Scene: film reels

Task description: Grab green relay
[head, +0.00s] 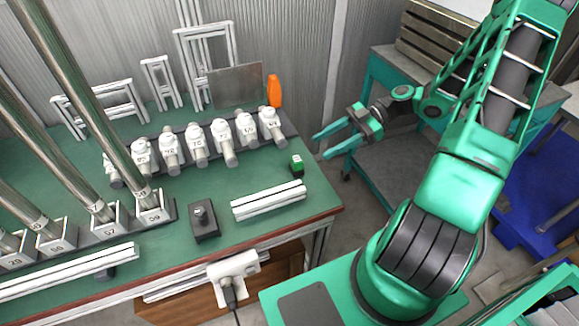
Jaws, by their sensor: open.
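The green relay (297,164) is a small block, dark green with a lighter top, standing on the green table (325,196) near its right edge. It sits just behind the right end of a white slotted bar. My gripper (318,145) is open and empty, to the right of the relay and apart from it. Its two teal fingers point left, toward the table's right edge. Nothing hides the relay.
A white slotted bar (268,200) lies in front of the relay. A rack of several numbered white holders (196,144) stands behind and left. An orange piece (274,90) stands at the back. A dark block (204,220) sits left of the bar. A teal cart (375,170) stands right.

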